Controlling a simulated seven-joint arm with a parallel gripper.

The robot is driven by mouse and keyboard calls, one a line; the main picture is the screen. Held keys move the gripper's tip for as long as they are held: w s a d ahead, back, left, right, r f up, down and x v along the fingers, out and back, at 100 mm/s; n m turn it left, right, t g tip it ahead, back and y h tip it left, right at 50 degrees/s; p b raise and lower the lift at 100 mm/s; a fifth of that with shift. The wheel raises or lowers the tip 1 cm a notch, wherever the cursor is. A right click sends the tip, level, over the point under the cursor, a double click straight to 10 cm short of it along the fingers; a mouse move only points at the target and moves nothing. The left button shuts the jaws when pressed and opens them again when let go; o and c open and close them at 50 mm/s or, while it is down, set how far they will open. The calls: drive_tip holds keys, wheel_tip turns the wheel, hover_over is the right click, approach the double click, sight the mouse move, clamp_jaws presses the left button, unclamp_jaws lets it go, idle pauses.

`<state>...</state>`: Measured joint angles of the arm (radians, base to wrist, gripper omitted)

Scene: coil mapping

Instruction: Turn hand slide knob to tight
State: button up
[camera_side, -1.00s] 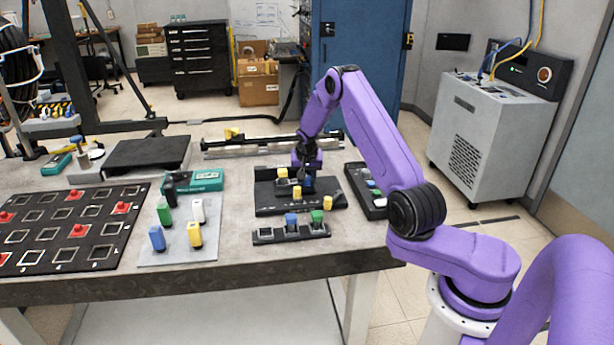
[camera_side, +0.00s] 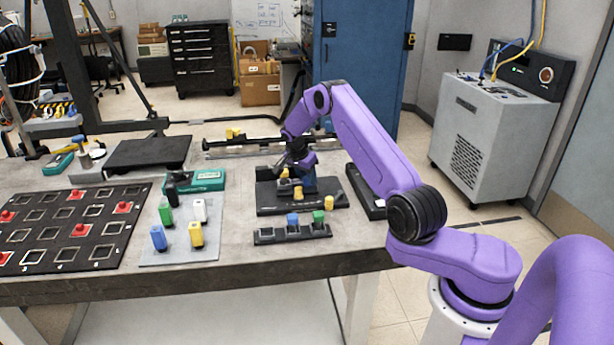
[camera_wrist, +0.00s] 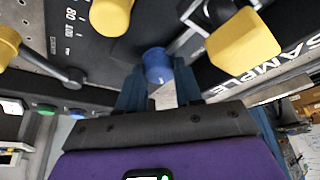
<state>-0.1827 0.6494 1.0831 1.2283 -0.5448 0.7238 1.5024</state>
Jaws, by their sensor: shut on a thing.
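A blue round knob (camera_wrist: 157,65) sits between the two blue fingers of my gripper (camera_wrist: 158,90) in the wrist view, and they are shut on it. In the side view my gripper (camera_side: 303,172) is low over the black fixture (camera_side: 270,207) on the bench and tilted. It hides part of the fixture, and the knob cannot be made out clearly there. The wrist view shows yellow knobs beside the blue one: one above to the left (camera_wrist: 110,15), one at the right (camera_wrist: 243,42). No tight marking can be read.
A black rack (camera_side: 292,234) with coloured pieces stands in front of the fixture. A grey mat (camera_side: 178,250) with several coloured pieces lies to the left, beside a black slotted board (camera_side: 70,230). A rail (camera_side: 225,150) runs behind. A black tray (camera_side: 365,190) is at the right.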

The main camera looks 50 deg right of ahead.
drive_tip(key=shift+a, duration=0.1)
idle(0.3)
drive_tip(key=o, duration=1)
drive_tip(key=shift+o, duration=0.2)
drive_tip(key=v, duration=1.7)
drive_tip(key=shift+r, duration=0.25)
drive_tip(key=shift+w, duration=0.1)
